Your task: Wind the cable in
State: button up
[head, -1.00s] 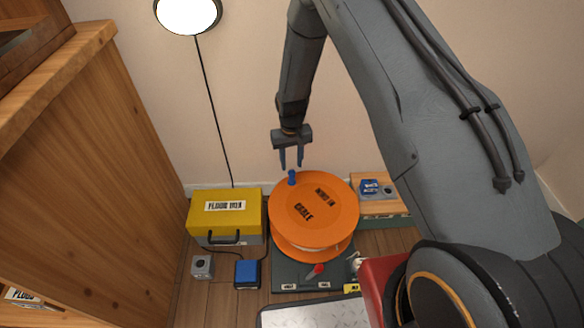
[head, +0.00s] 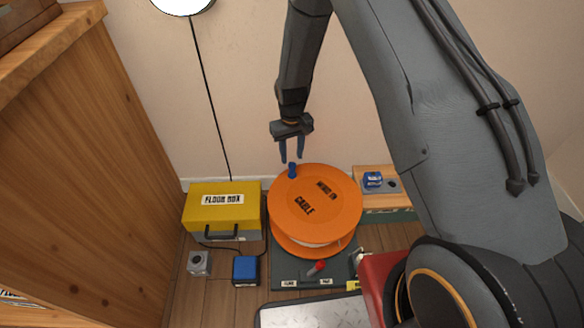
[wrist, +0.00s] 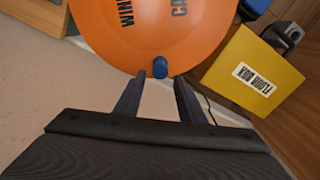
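An orange cable reel (head: 325,205) lies flat on a dark base (head: 290,270), with lettering on its top and pale cable between its discs. A blue crank knob (head: 292,170) stands up near the reel's far left rim. My gripper (head: 291,160) is open just above and behind the knob. In the wrist view the knob (wrist: 160,68) shows just beyond and between the two parted fingertips of my gripper (wrist: 161,76), and the reel (wrist: 150,30) fills the top. I cannot tell whether a finger touches the knob.
A yellow floor box (head: 222,212) stands left of the reel. A blue block (head: 246,269) and a grey socket (head: 199,263) are in front of it. A red lever (head: 317,267) is on the base. A wooden box (head: 372,205) stands right, and a wooden cabinet (head: 75,180) left.

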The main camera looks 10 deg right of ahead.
aim_at(292, 164)
notch_tip(292, 164, down, 7)
jog(key=shift+r+b, duration=0.2)
jog(key=shift+b, duration=0.7)
grip_shut()
